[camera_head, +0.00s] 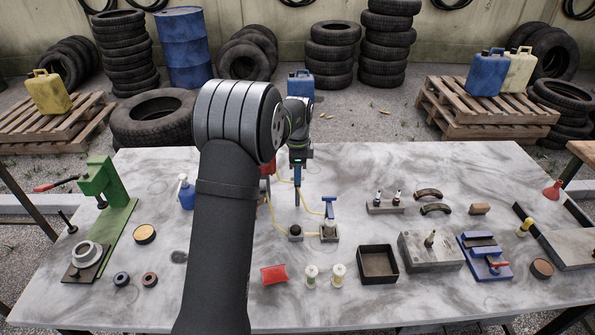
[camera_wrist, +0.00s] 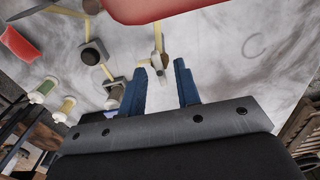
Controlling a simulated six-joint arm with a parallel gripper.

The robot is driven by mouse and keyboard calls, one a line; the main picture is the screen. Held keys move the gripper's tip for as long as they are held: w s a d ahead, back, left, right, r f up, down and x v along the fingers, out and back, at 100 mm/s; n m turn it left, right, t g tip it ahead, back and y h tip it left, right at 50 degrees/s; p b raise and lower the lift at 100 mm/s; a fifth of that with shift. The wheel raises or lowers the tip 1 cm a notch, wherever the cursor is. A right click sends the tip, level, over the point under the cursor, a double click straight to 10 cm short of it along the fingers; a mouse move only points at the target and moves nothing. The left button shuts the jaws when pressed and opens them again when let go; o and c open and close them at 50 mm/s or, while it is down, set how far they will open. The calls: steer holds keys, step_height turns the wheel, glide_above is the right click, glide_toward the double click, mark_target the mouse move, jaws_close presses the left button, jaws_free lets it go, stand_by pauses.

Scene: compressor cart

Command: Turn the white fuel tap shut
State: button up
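The white fuel tap (camera_wrist: 157,62) shows in the wrist view as a small pale piece with yellow hose running to it. It lies in line with the gap between my fingertips, and I cannot tell whether either finger touches it. In the head view, the tap is not clearly visible near my gripper. My gripper (camera_wrist: 160,78) has two blue fingers, spread apart with a gap between them. In the head view, my gripper (camera_head: 297,195) points down over the yellow hoses (camera_head: 274,218), behind my arm.
A red tank (camera_head: 266,168) is partly hidden by my arm and looms close in the wrist view (camera_wrist: 160,8). A blue T-handle (camera_head: 329,207) stands on a fitting near my gripper, beside a dark-topped block (camera_head: 295,232). Two small filters (camera_head: 311,275) stand in front.

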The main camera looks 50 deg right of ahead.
step_height(320, 180, up, 18)
steer(key=shift+f, duration=0.25)
steer(key=shift+f, duration=0.15)
stand_by(0.6)
step_height(320, 180, down, 17)
steer(key=shift+f, duration=0.1)
stand_by(0.5)
